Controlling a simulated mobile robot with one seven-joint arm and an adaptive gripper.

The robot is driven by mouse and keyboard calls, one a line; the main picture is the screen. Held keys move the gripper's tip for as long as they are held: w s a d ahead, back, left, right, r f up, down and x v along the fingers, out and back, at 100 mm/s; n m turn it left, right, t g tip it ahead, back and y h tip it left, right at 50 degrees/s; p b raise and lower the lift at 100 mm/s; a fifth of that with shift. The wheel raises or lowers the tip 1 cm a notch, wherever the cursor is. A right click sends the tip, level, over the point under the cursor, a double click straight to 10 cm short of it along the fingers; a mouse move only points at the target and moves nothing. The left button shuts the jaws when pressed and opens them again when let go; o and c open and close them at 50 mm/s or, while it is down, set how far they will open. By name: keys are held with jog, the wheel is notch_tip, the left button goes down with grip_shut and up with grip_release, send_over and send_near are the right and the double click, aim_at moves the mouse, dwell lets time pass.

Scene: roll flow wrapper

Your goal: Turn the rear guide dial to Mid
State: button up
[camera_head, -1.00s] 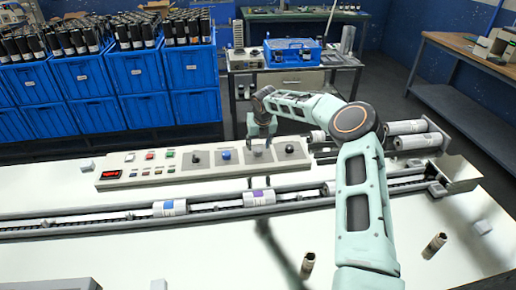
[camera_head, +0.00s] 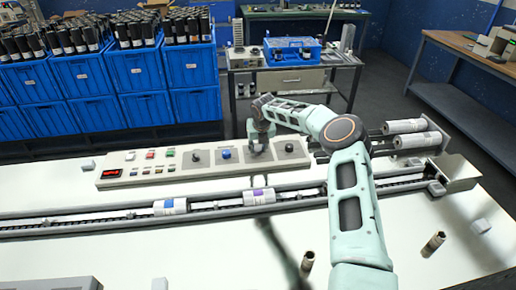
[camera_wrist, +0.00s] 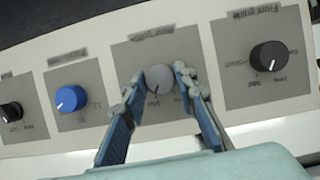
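The rear guide dial (camera_wrist: 159,79) is a round grey knob on a dark square plate in the wrist view; its label is blurred. Its dark pointer mark sits near the bottom, slightly left. My gripper (camera_wrist: 160,74) is open, with one blue-padded finger on each side of the dial. The fingertips are close to its sides; I cannot tell if they touch. In the head view my gripper (camera_head: 258,146) stands over the control panel (camera_head: 130,181) and hides most of this dial.
A black front guide dial (camera_wrist: 269,56) sits right of my gripper; a blue dial (camera_wrist: 70,98) and another black dial (camera_wrist: 11,112) sit left. A conveyor with wrapped rolls (camera_head: 258,196) runs in front of the panel. Blue crates (camera_head: 105,90) stand behind the table.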

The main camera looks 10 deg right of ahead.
jog(key=shift+c, duration=1.2)
jog(key=shift+b, duration=0.3)
jog(key=shift+f+m+b, duration=0.1)
jog(key=shift+m+b, duration=0.2)
jog(key=shift+b, duration=0.05)
jog(key=shift+h+b, duration=0.3)
jog(key=shift+m+b, duration=0.3)
jog(key=shift+m, duration=0.3)
jog(key=o, duration=1.2)
jog(key=shift+c, duration=0.2)
